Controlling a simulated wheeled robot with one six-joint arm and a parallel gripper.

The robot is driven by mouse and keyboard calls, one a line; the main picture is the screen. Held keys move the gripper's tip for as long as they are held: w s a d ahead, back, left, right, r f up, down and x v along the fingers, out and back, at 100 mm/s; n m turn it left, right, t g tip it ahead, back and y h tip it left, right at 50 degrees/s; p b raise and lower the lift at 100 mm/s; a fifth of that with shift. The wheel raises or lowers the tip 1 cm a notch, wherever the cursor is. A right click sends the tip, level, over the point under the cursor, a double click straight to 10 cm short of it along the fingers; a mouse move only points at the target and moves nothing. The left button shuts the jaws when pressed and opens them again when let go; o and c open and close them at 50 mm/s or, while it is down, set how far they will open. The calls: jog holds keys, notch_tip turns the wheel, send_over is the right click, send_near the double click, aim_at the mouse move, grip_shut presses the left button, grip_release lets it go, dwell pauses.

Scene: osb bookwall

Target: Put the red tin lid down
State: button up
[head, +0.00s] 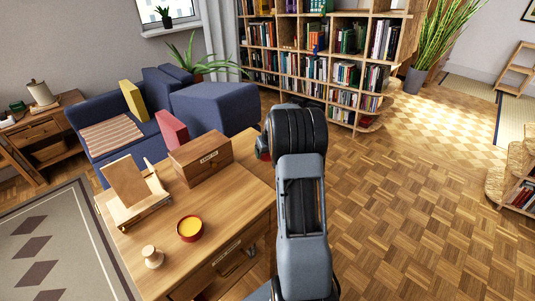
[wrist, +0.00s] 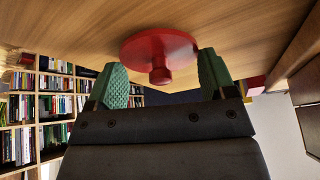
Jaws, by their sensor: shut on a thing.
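The red tin lid (wrist: 160,47) is a round disc with a small knob, seen in the wrist view. My gripper (wrist: 160,66) has its two green fingers on either side of the lid and is shut on it. A pale wooden surface (wrist: 90,30) lies close beyond the lid; I cannot tell whether they touch. An open red tin (head: 190,229) with a yellow inside stands on the wooden desk (head: 225,215).
A labelled wooden box (head: 201,158), a wooden stand (head: 128,190) and a small cream knobbed object (head: 152,257) are on the desk. The desk top right of the tin looks clear. A blue sofa (head: 150,125) and bookshelves (head: 318,70) stand behind.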

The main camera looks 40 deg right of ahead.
jog(key=shift+f, duration=0.45)
jog(key=shift+f, duration=0.1)
jog(key=o, duration=0.8)
jog(key=shift+o, duration=0.2)
jog(key=d+p+v, duration=0.1)
jog(key=v, duration=1)
jog(key=s+a+r+n, duration=0.1)
jog(key=s+a+r, duration=0.25)
jog(key=a, duration=0.45)
jog(key=s+a+r, duration=0.2)
jog(key=s+a, duration=0.2)
jog(key=a, duration=0.5)
jog(key=s+a+f+n+g+y, duration=0.1)
jog(key=s+a+f, duration=0.1)
jog(key=s+a, duration=0.7)
jog(key=s, duration=0.4)
jog(key=shift+a, duration=0.3)
